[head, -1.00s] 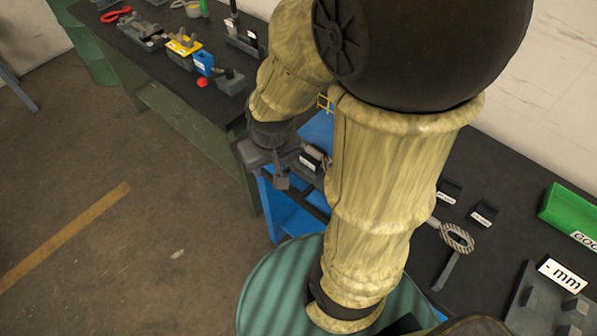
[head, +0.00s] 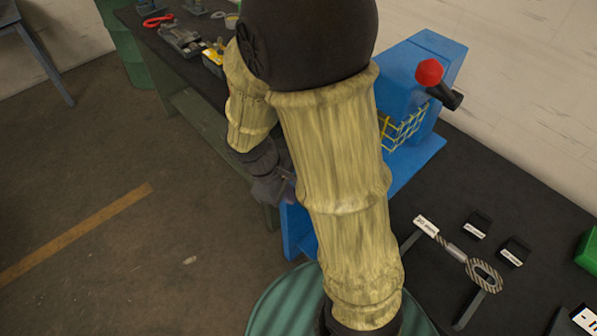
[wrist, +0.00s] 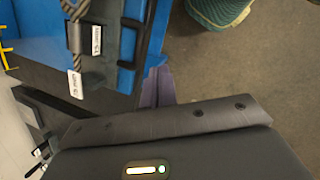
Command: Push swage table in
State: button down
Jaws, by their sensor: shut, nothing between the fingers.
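The blue swage press (head: 412,85) stands on the black bench, with a yellow mesh guard and a red-knobbed lever. My arm hides its front in the head view. The wrist view shows the dark swage table (wrist: 45,76) against blue parts of the press (wrist: 157,25). A dark holder with a white label and a striped cable piece sits on it, and another white tag is beside it. My gripper (head: 270,190) is at the front left side of the press, low beside its edge. Its fingers (wrist: 155,88) are shut and empty, close to the table's outer edge. Contact cannot be told.
A striped cable loop (head: 484,275) and two small black labelled blocks (head: 477,226) lie on the bench at right. A green bin (head: 588,250) is at the right edge. A second bench with tools (head: 180,40) stands behind left. The floor at left is open.

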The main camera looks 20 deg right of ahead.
jog(key=w+a+f+n+t+h+b, duration=0.3)
jog(key=w+n+h, duration=0.4)
jog(key=n, duration=0.5)
jog(key=shift+w+a+f+n+t, duration=0.4)
jog(key=shift+w+a+f+t, duration=0.15)
jog(key=shift+w+f+t, duration=0.5)
jog(key=shift+w, duration=0.1)
jog(key=x, duration=0.4)
jog(key=d+r+p+x, duration=0.1)
jog(key=x, duration=0.3)
jog(key=r+x, duration=0.1)
jog(key=x, duration=0.4)
jog(key=shift+d+p, duration=0.25)
jog(key=shift+p, duration=0.05)
jog(key=shift+w+d, duration=0.1)
